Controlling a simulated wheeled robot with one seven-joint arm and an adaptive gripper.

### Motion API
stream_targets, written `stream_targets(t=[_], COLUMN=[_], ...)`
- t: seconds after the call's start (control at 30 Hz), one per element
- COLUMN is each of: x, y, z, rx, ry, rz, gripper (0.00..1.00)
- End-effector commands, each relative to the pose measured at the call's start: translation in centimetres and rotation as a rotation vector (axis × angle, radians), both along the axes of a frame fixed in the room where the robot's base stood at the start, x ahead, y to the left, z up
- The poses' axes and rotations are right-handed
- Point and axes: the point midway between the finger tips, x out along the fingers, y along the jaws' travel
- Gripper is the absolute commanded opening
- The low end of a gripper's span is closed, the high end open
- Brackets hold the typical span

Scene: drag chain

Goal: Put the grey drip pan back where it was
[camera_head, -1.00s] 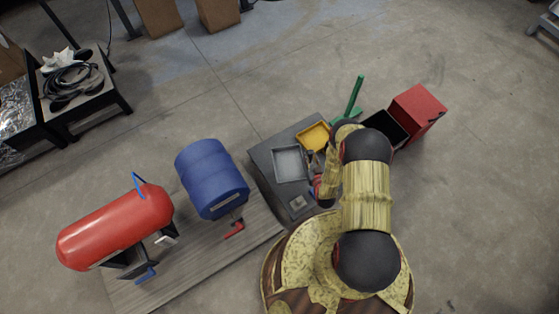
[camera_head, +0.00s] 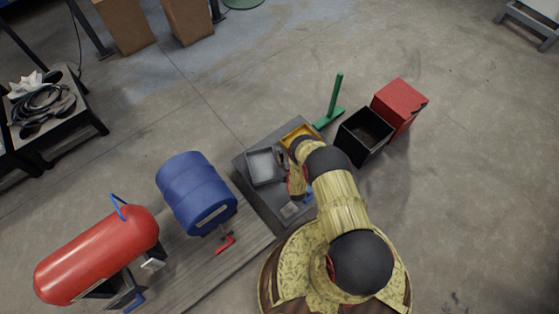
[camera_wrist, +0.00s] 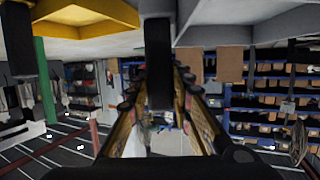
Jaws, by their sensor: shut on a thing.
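The grey drip pan (camera_head: 266,166) is a shallow rectangular tray with its open side up, over the left part of the dark bench (camera_head: 272,205). My gripper (camera_head: 287,171) is at the pan's right edge, shut on it. The arm hides most of the fingers. In the wrist view the grey pan (camera_wrist: 275,33) fills the top right. My gripper (camera_wrist: 158,65) shows there as dark fingers in the upper middle. I cannot tell whether the pan touches the bench.
A yellow tray (camera_head: 298,134) lies at the bench's far end, partly behind my arm. It also shows in the wrist view (camera_wrist: 85,14). A green stand (camera_head: 333,105), a black bin (camera_head: 363,137) and a red box (camera_head: 400,105) stand beyond. A blue drum (camera_head: 196,193) is left.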

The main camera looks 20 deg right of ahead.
Motion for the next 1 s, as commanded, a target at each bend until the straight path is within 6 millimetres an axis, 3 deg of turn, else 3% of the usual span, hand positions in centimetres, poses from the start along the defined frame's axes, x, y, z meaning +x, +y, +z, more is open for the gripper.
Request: stream_targets(t=[0.27, 0.47, 0.87, 0.9, 1.0], x=[1.3, 1.4, 1.4, 1.3, 1.4], y=[0.4, 0.4, 0.4, 0.4, 0.4], z=[-1.6, -4.6, -4.9, -4.9, -4.9], rx=[-0.001, 0.0, 0.0, 0.0, 0.0], ry=[-0.003, -0.001, -0.002, 0.0, 0.0], rz=[-0.001, -0.001, -0.001, -0.001, -0.001], gripper=[0.0, 0.0, 0.0, 0.23, 0.28])
